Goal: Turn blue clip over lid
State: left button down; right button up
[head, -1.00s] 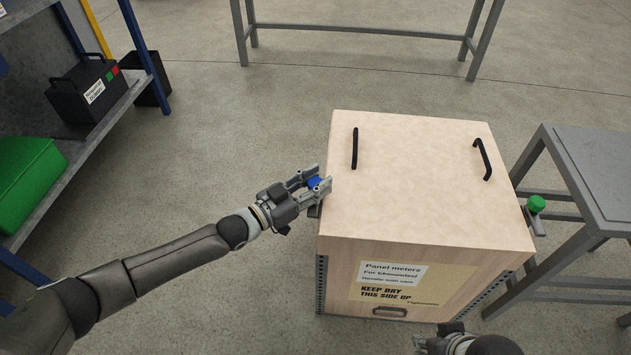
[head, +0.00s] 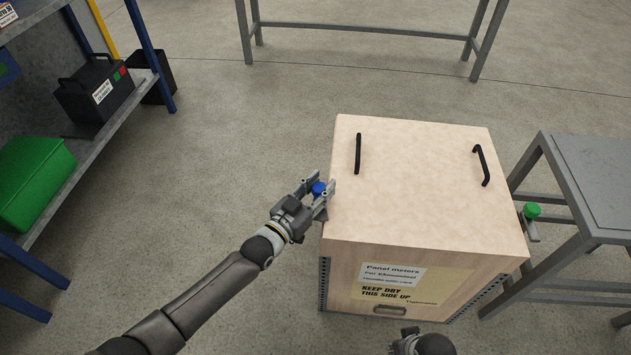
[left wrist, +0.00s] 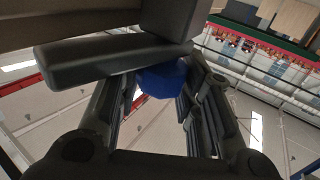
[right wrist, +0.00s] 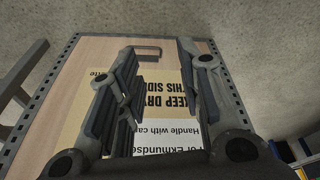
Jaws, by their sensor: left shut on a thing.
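A wooden crate with a pale lid (head: 420,190) stands in the middle of the head view. The blue clip (head: 318,188) is at the crate's left side, near the lid edge. My left gripper (head: 322,194) is shut on it. In the left wrist view the blue clip (left wrist: 163,78) shows between the fingers, with a dark bar crossing in front. A green clip (head: 532,210) is on the crate's right side. My right gripper (right wrist: 155,75) is open and empty in front of the crate's labelled face; in the head view it is only partly visible at the bottom.
Two black handles (head: 358,153) stand up from the lid. A grey table (head: 590,180) is close on the right. A blue-framed shelf with a green bin (head: 38,180) and a black box (head: 95,92) stands at the left. Open floor lies between shelf and crate.

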pick_arm(q)
jog(key=n+t+y+p, duration=0.1)
jog(key=n+y+p, duration=0.1)
jog(key=y, duration=0.1)
jog(key=shift+t, duration=0.3)
jog(key=shift+n+y+p, duration=0.4)
jog(key=shift+y+p, duration=0.05)
jog(key=shift+y, duration=0.05)
pick_arm(e)
jog(key=s+f, duration=0.6)
jog(key=f, duration=0.4)
jog(key=shift+d+g, duration=0.4)
pick_arm(q)
jog(key=shift+t, duration=0.3)
pick_arm(e)
jog(key=shift+f, duration=0.15)
pick_arm(q)
jog(key=c, duration=1)
grip_release()
jog(key=shift+c, duration=0.2)
jog(key=shift+s+a, duration=0.2)
jog(key=shift+s, duration=0.3)
jog(key=v, duration=1.1)
jog(key=shift+r, duration=0.1)
